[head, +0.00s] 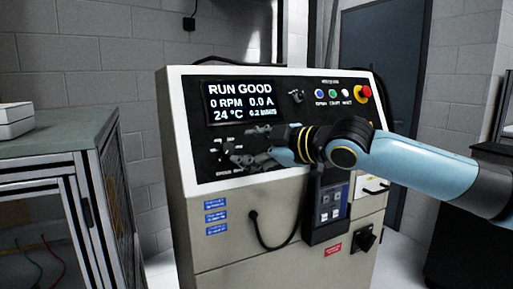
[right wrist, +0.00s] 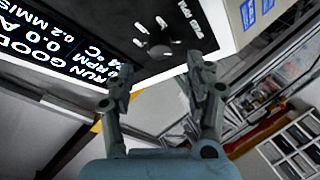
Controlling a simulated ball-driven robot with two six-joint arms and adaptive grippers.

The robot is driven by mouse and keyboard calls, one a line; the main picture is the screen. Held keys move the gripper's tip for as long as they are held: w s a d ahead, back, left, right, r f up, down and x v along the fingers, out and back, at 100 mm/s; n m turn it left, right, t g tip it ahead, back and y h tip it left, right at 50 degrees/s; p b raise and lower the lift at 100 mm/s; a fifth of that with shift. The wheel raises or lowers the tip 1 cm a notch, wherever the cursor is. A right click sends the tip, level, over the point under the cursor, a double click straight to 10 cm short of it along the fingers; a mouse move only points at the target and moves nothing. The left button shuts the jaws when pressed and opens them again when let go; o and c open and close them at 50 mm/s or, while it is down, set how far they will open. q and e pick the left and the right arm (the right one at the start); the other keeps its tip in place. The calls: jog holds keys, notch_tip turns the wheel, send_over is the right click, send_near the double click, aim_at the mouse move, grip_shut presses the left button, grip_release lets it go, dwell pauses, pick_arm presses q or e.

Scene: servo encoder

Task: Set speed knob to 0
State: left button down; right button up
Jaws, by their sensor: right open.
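The console (head: 235,195) stands in the middle of the head view with its front panel facing me. Its display (head: 240,102) reads RUN GOOD, 0 RPM, 0.0 A and 24 °C. A dark round knob (head: 228,147) sits below the display, partly hidden by my right gripper (head: 243,160); its labels are too small to read there. In the right wrist view, the knob (right wrist: 160,45) lies on the black panel beyond my right gripper (right wrist: 158,78). That gripper is open, its fingers apart with nothing between them. My left gripper is not in view.
Another knob (head: 296,97) sits right of the display. Several small buttons (head: 333,93) and a red emergency button (head: 365,93) are farther right. A handheld unit (head: 331,203) hangs on the console front with a cable. A framed bench (head: 60,158) stands at the left.

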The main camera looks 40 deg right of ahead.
jog(key=shift+v, duration=1.35)
